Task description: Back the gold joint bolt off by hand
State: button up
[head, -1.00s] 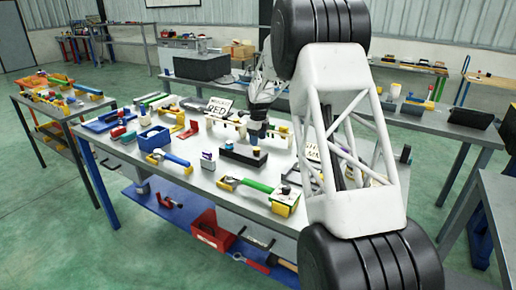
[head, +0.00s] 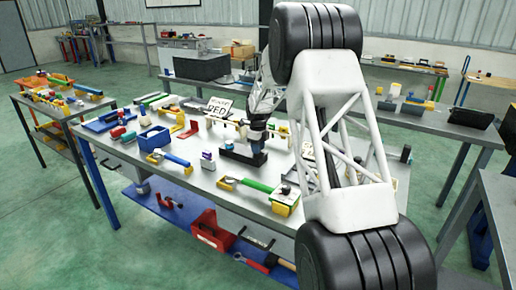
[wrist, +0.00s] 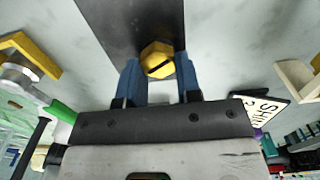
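The gold joint bolt (wrist: 157,59) shows in the wrist view as a hexagonal head with a dark slot across it. It sits on a dark block or bar (wrist: 125,22), which also shows in the head view as a low black block (head: 241,153) on the workbench. My gripper (wrist: 159,68) has blue fingers, one on each side of the bolt head. Only very thin gaps, if any, show between fingers and bolt, so I cannot tell whether they touch it. In the head view my gripper (head: 257,146) is right above the black block and hides the bolt.
The workbench (head: 208,178) holds several tools around the block. A blue bin (head: 154,138) is at the left.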

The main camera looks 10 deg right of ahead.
jog(key=c, duration=0.3)
jog(key=shift+c, duration=0.2)
